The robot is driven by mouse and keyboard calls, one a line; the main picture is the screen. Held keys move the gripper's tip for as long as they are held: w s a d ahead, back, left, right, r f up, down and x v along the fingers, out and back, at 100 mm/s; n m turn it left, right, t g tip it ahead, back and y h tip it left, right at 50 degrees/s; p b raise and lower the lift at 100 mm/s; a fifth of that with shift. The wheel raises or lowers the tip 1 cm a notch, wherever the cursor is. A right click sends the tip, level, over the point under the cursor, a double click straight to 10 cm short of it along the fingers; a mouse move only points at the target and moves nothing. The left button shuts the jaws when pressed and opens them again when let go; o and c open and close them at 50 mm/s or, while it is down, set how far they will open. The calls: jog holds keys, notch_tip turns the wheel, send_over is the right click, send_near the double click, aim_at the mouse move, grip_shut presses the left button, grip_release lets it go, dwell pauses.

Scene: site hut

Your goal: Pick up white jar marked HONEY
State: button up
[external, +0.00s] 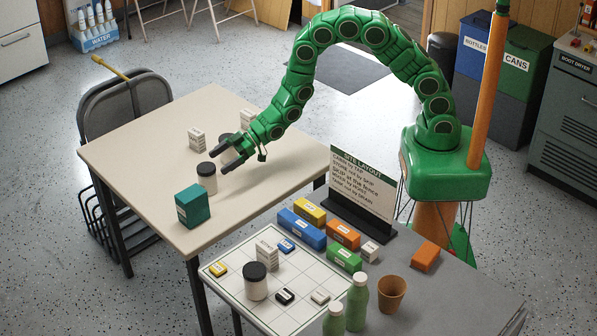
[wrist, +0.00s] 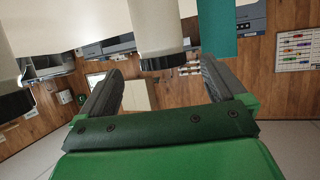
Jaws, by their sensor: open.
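Two white jars with black lids stand on the beige table (external: 130,150). One jar (external: 207,185) stands just beyond my fingertips, near a teal box (external: 193,208). The other jar (external: 227,156) is partly hidden by my gripper (external: 222,160). My gripper is open and empty, low over the table. In the upside-down wrist view, one jar (wrist: 162,35) lies ahead between the open fingers (wrist: 157,85), and another jar (wrist: 8,60) is at the left edge. A third white jar (external: 256,286) stands on the grid mat. No HONEY mark is readable on any jar.
Small white boxes (external: 197,138) stand behind the jars. The grey table (external: 440,290) carries the grid mat (external: 222,282), coloured boxes, green bottles (external: 357,302), a brown cup (external: 391,293) and a sign (external: 362,185). The beige table's left part is clear. A folding chair (external: 125,100) stands behind it.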

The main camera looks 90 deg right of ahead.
aim_at(217, 165)
jog(key=shift+a+r+x, duration=0.1)
jog(key=shift+r+x, duration=0.05)
jog(key=shift+x, duration=1.5)
jog(key=shift+a+r+x, duration=0.1)
jog(key=shift+x, duration=1.5)
jog(key=c, duration=1.3)
